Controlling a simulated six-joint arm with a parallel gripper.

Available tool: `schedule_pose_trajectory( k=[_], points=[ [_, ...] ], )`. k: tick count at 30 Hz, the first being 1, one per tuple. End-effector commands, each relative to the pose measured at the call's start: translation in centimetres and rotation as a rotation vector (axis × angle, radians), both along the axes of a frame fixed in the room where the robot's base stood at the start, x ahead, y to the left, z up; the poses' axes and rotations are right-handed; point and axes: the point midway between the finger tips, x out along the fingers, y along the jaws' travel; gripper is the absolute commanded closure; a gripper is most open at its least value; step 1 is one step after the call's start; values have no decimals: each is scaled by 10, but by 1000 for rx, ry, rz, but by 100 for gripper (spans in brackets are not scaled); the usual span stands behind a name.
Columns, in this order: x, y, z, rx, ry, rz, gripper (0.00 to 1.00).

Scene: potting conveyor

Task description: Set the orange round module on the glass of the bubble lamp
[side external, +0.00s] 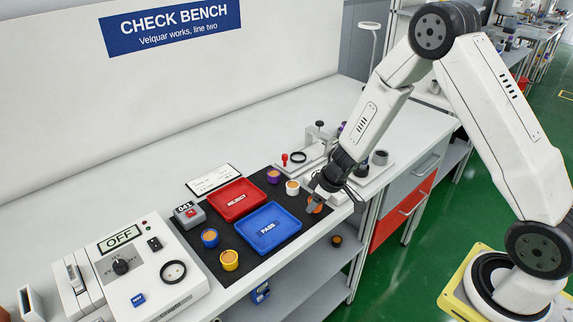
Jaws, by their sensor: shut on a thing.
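My gripper (318,201) points down at the right end of the black mat and is shut on the orange round module (315,208). The fingers partly hide the module, and I cannot tell whether it touches the mat. A white box (150,275) at the front left carries a sign reading OFF, a black knob and a black-rimmed round glass (174,272); it looks like the bubble lamp. Nothing rests on that glass.
The black mat (225,268) holds a red REJECT tray (236,199), a blue PASS tray (268,227) and several round modules, among them a yellow one (229,260) and a blue one (209,237). A grey counter (189,214) reads 043. A clamp stand (318,140) is behind.

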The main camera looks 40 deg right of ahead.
Motion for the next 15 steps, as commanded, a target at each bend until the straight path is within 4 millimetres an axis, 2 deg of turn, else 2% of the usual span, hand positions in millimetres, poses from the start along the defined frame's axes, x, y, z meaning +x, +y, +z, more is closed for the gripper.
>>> schedule_pose_trajectory(
  k=[7,15],
  points=[
    [-2,0,19,-1,-2,1,100],
    [-30,2,53,-1,-2,1,100]
  ],
)
